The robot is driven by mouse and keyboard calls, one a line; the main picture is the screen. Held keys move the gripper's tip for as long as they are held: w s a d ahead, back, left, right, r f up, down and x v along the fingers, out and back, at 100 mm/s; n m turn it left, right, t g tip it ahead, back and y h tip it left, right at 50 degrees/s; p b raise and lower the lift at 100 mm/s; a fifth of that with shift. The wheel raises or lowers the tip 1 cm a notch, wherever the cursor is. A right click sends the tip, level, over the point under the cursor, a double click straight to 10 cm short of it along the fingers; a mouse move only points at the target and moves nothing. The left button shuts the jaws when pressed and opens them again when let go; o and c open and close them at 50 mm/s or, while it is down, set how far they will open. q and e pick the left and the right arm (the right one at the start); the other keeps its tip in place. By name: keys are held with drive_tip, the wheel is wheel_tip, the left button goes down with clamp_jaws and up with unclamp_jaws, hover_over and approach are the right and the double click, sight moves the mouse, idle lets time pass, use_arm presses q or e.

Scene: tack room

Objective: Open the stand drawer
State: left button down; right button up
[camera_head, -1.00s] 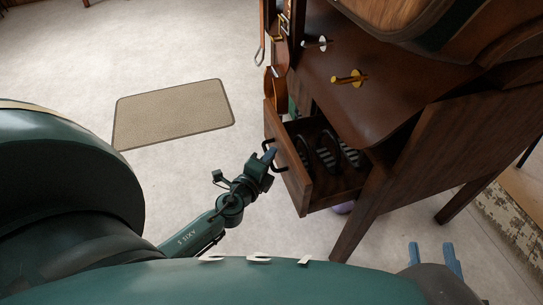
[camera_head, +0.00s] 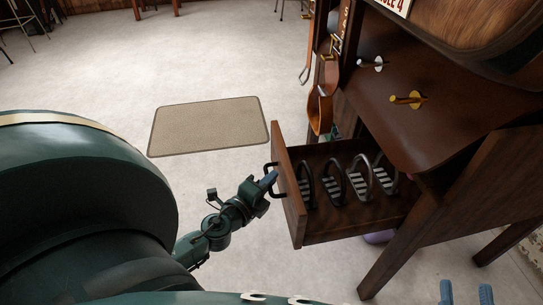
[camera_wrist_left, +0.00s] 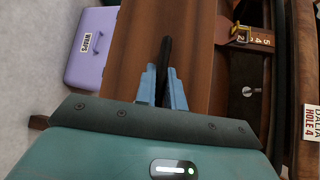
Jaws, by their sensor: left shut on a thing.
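The stand drawer (camera_head: 288,190) is a dark wooden drawer, pulled well out from the stand (camera_head: 440,110) in the head view. Several metal stirrups (camera_head: 333,185) stand in a row inside it. My left gripper (camera_head: 269,180) is shut on the drawer's black handle (camera_head: 271,167) at its front. In the left wrist view, the blue fingers (camera_wrist_left: 162,88) close on either side of the dark handle (camera_wrist_left: 165,60), against the brown drawer front (camera_wrist_left: 130,60). My right gripper (camera_head: 466,292) shows only as two blue fingers at the bottom edge, apart and with nothing between them.
A beige mat (camera_head: 210,126) lies on the pale floor left of the drawer. Straps (camera_head: 322,95) hang at the stand's left side. Pegs (camera_head: 408,99) stick out of its panel. A lilac box (camera_wrist_left: 91,47) labelled WRAPS sits by the drawer.

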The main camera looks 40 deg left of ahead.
use_arm(q)
drive_tip(key=c, duration=1.8)
unclamp_jaws()
use_arm(e)
drive_tip(key=shift+r, duration=0.1)
